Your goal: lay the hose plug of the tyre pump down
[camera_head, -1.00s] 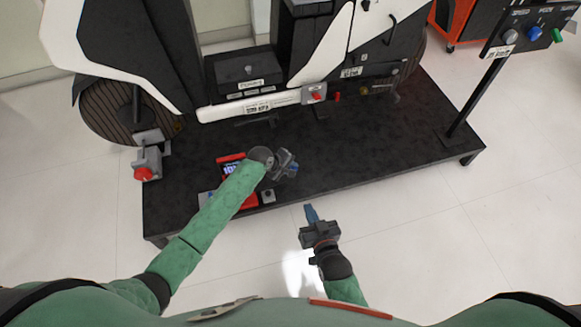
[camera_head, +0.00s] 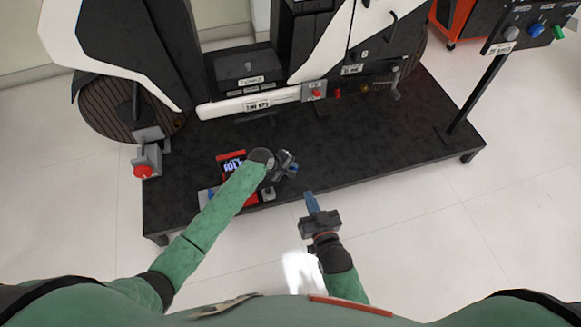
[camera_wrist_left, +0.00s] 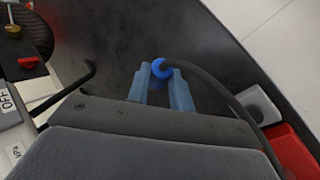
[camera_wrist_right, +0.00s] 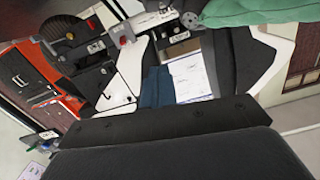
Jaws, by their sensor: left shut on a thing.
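The tyre pump (camera_head: 223,157) is a red and grey unit with a lit display, on the black deck and partly hidden behind my left forearm. The hose plug (camera_wrist_left: 160,68) is blue, on a black hose (camera_wrist_left: 222,95) that curves right toward the pump's grey and red parts. My left gripper (camera_head: 292,168), over the deck just right of the pump, is shut on the plug; its blue fingers (camera_wrist_left: 160,90) hold it at their tips. I cannot tell whether the plug touches the deck. My right gripper (camera_head: 311,203) is empty, its fingers together, off the deck's front edge.
The black deck (camera_head: 370,150) is clear to the right of my left gripper. A black and white machine (camera_head: 330,50) stands behind. A grey clamp with a red knob (camera_head: 143,171) is at the left edge. A control post (camera_head: 480,100) stands at the right.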

